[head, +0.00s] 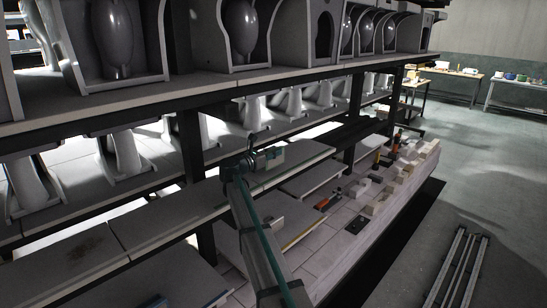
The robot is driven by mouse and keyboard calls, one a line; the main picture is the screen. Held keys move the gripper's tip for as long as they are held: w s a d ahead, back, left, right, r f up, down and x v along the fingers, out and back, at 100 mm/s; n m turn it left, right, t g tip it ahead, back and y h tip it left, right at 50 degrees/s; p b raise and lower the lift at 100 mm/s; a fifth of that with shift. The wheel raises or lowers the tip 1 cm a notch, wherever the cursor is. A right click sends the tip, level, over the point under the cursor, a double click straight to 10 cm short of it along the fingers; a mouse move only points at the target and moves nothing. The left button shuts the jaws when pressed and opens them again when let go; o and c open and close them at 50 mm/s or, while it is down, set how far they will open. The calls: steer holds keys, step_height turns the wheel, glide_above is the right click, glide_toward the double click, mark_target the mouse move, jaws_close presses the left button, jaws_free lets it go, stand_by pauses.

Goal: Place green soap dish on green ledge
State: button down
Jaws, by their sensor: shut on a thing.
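My gripper (252,156) is at the centre of the head view, at the end of my arm, just above a middle shelf. It is shut on a small pale green block-like thing (271,158), which looks like the green soap dish. The dish sits to the right of the gripper's wrist and looks close above the shelf board. I cannot tell whether it touches the board. The board under it (300,158) has a faint greenish front edge and may be the green ledge; the dim light leaves its colour unsure.
An upper shelf (206,100) with large grey ceramic pieces hangs over this level. White pedestal-like pieces (122,152) stand behind on the middle level. Below right, a lower deck (345,236) carries small blocks and tools. Metal rails (461,268) lie on the floor at right.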

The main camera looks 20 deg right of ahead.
steer(key=shift+s+f+p, duration=0.1)
steer(key=shift+f+p, duration=0.45)
steer(key=shift+f, duration=0.7)
steer(key=shift+f, duration=0.15)
steer(key=c, duration=1)
jaws_free()
steer(key=shift+o, duration=0.2)
steer(key=shift+s+a, duration=0.1)
steer(key=shift+a, duration=0.15)
steer(key=b+v, duration=0.3)
steer(key=v, duration=0.7)
steer(key=shift+b, duration=0.35)
steer(key=shift+v, duration=0.75)
